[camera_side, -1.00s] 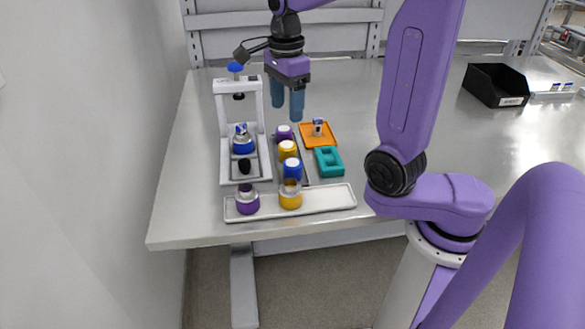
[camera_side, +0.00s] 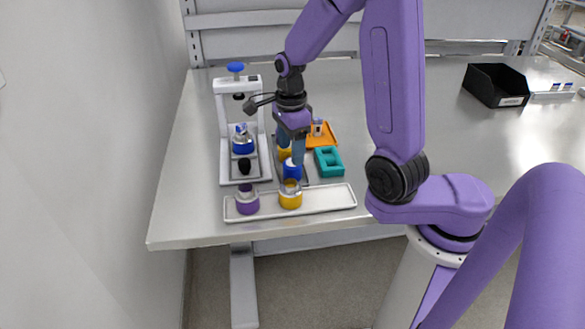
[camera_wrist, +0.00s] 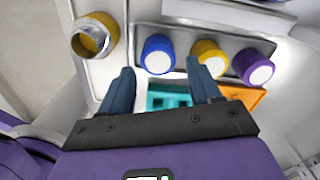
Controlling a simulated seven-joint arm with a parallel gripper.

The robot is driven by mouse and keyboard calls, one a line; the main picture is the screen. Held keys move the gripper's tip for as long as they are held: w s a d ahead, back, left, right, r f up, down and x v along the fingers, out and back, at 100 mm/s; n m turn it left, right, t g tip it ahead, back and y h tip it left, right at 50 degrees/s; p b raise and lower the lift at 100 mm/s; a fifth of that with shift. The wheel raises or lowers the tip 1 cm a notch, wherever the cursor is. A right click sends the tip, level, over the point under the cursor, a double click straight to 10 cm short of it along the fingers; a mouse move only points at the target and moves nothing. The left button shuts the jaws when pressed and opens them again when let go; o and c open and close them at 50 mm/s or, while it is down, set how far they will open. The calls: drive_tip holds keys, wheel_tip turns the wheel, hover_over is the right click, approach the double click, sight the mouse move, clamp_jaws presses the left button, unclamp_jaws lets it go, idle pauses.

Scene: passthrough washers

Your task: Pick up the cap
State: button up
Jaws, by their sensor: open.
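Several caps with white tops stand in a row on a dark-edged tray. The blue cap (camera_side: 292,172) is nearest the front; in the wrist view the blue cap (camera_wrist: 157,56) shows just beyond and between my fingertips. The yellow cap (camera_side: 284,152) is behind it, also seen in the wrist view (camera_wrist: 207,57). The purple cap (camera_wrist: 253,66) is at the row's far end and is hidden behind my gripper in the side view. My gripper (camera_side: 298,162) is open and empty, pointing down above the blue cap, with its fingertips close to it.
A white press (camera_side: 222,130) holding a blue part stands left of the row. A pale tray (camera_side: 326,199) in front carries a purple part (camera_side: 247,203) and a yellow part (camera_side: 290,197) with metal rings. A teal block (camera_side: 329,162) and an orange tray (camera_side: 327,138) lie close on the right.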

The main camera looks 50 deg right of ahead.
sight(293, 170)
drive_tip(key=shift+s+f, duration=0.2)
drive_tip(key=shift+f, duration=2.6)
drive_tip(key=shift+d, duration=0.1)
drive_tip(key=c, duration=0.8)
